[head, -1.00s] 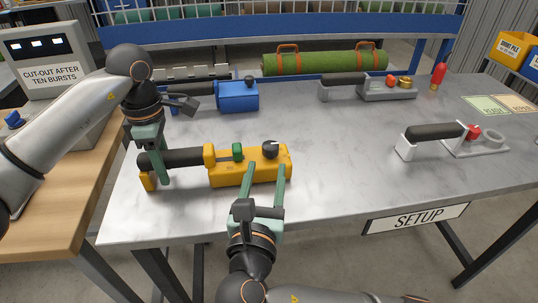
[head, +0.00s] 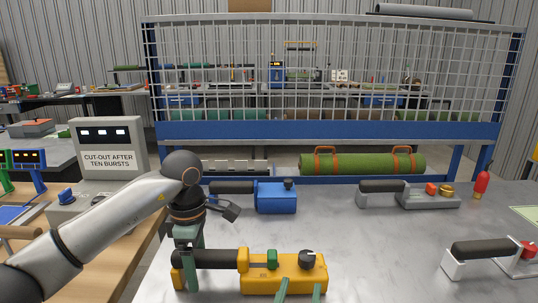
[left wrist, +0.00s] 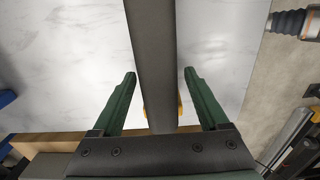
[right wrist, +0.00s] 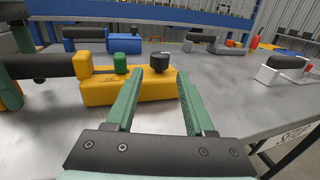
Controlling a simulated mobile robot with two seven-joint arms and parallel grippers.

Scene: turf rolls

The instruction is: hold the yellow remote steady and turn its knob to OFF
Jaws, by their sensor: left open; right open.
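The yellow remote (head: 285,275) lies on the grey table with its black handle (head: 215,259) to the left, a green button (head: 272,258) and a dark knob (head: 307,258) on top. My left gripper (head: 188,272) is open, pointing down around the handle; the left wrist view shows gaps between the handle (left wrist: 152,50) and both fingers. My right gripper (right wrist: 158,78) is open at the near side of the remote's body. In the right wrist view the knob (right wrist: 159,62) appears between its fingertips, with no finger visibly on it. The knob's setting is unreadable.
A blue remote (head: 277,197) lies behind the yellow one. Grey tools (head: 420,199) stand to the right, with a red bottle (head: 481,181) beyond. A mesh fence (head: 330,75) and green turf roll (head: 360,163) are at the back. A cut-out box (head: 108,147) is at left.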

